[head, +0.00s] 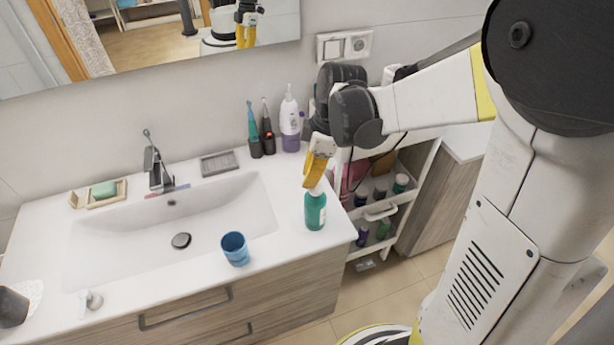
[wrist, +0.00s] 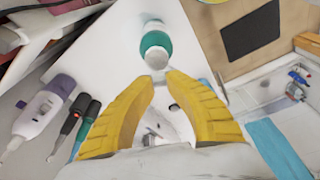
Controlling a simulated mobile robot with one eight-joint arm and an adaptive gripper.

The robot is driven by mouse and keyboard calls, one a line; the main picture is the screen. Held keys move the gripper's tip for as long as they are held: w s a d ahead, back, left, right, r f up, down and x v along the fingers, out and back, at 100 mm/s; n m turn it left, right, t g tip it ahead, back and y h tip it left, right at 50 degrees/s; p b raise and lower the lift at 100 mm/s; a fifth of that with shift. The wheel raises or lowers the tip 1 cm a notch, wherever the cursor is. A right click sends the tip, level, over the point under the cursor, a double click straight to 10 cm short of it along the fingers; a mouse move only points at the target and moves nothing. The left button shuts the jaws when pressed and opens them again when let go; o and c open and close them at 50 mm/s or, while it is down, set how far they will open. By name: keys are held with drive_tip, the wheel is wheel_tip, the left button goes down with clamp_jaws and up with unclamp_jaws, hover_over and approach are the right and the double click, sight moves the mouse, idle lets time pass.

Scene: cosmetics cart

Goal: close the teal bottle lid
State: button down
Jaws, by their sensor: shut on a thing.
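The teal bottle (head: 315,212) stands upright near the counter's front right corner. It also shows beyond my fingertips in the wrist view (wrist: 155,42). Its white lid (head: 314,189) is at the top of the bottle, right under my yellow gripper (head: 316,182). In the wrist view my gripper's fingers (wrist: 159,77) come nearly together at the pale lid (wrist: 156,59), with a narrow gap between the tips. My gripper is shut on the lid from above. The fingers partly hide the lid, so how it is seated on the bottle neck cannot be told.
A blue cup (head: 235,248) stands left of the bottle at the sink's front edge. A white and purple bottle (head: 290,122) and two toothbrushes in dark holders (head: 262,138) stand behind. An open cart with several bottles (head: 379,205) is at right. The sink basin (head: 140,240) is empty.

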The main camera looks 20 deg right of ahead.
sight(322, 188)
drive_tip(key=y, duration=0.1)
drive_tip(key=d+b, duration=0.1)
drive_tip(key=t+y, duration=0.1)
drive_tip(key=shift+s+d+f+y+b, duration=0.15)
drive_tip(key=shift+s+f+y+b, duration=0.15)
drive_tip(key=shift+f+b, duration=0.1)
drive_tip(key=y+b, duration=0.1)
drive_tip(key=t+y+b, duration=0.1)
drive_tip(key=b, duration=0.1)
drive_tip(key=shift+s+d+f, duration=0.1)
drive_tip(key=shift+d+f, duration=0.2)
drive_tip(key=shift+d, duration=0.1)
drive_tip(key=y+b, duration=0.1)
drive_tip(key=t+y+b, duration=0.1)
drive_tip(key=b, duration=0.1)
drive_tip(key=y+b, duration=0.2)
drive_tip(key=shift+s+d+f+t, duration=0.1)
drive_tip(key=shift+d+f+t, duration=0.2)
drive_tip(key=shift+d+f, duration=0.1)
drive_tip(key=shift+d+t+y+b, duration=0.1)
drive_tip(key=shift+t+y+b, duration=0.3)
drive_tip(key=shift+y+b, duration=0.6)
drive_tip(key=shift+s+b, duration=0.1)
drive_tip(key=shift+b, duration=0.2)
drive_tip(key=c, duration=1.1)
unclamp_jaws()
